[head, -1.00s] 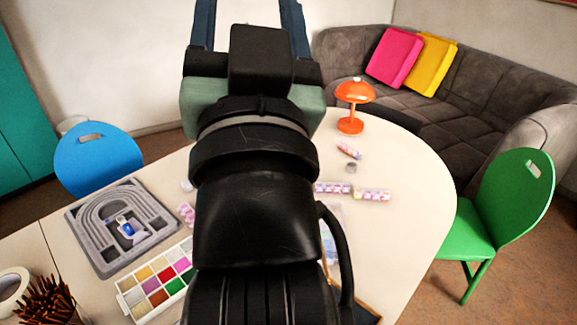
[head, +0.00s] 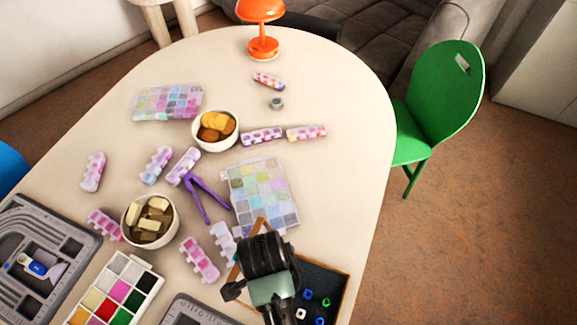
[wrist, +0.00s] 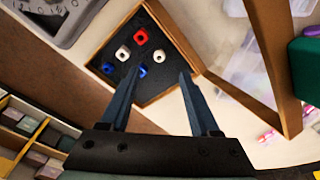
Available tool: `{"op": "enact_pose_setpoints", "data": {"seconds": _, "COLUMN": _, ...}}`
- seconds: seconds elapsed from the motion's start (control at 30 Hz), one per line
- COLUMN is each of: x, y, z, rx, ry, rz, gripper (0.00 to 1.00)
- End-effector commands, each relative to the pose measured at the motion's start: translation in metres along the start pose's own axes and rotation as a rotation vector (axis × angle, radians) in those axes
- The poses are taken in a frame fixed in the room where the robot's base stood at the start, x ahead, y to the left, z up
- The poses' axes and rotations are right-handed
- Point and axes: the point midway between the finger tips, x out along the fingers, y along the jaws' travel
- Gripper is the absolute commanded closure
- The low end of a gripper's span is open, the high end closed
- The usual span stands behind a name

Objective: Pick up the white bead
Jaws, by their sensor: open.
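Two white beads show in the wrist view, one at left (wrist: 122,53) and one at right (wrist: 159,57); I cannot tell which is meant. They lie on the dark floor of a wood-rimmed tray (wrist: 184,45). One red bead (wrist: 141,36) and two blue beads (wrist: 108,68) lie around them. In the head view a white bead (head: 300,313) shows in the dark tray (head: 338,284) near the bottom edge. My gripper (wrist: 157,75) is open and empty, its fingertips spread below the beads in the wrist picture. My arm hides part of the tray in the head view.
In the head view, a bead organiser (head: 262,190) lies beyond my arm. An orange lamp (head: 263,42) is at the far end. The table's right side is clear.

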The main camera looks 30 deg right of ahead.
Motion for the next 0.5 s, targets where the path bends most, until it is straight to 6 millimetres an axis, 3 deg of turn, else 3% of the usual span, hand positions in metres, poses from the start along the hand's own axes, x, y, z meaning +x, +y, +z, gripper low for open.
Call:
{"op": "enact_pose_setpoints", "data": {"seconds": 0.1, "x": 0.019, "y": 0.000, "z": 0.000, "rx": 0.000, "ry": -0.001, "rz": 0.001, "gripper": 0.37}}
{"op": "enact_pose_setpoints", "data": {"seconds": 0.33, "x": 0.035, "y": 0.001, "z": 0.000, "rx": 0.000, "ry": 0.000, "rz": -0.001, "gripper": 0.37}}
{"op": "enact_pose_setpoints", "data": {"seconds": 0.5, "x": 0.060, "y": 0.004, "z": 0.000, "rx": -0.001, "ry": -0.001, "rz": 0.001, "gripper": 0.37}}
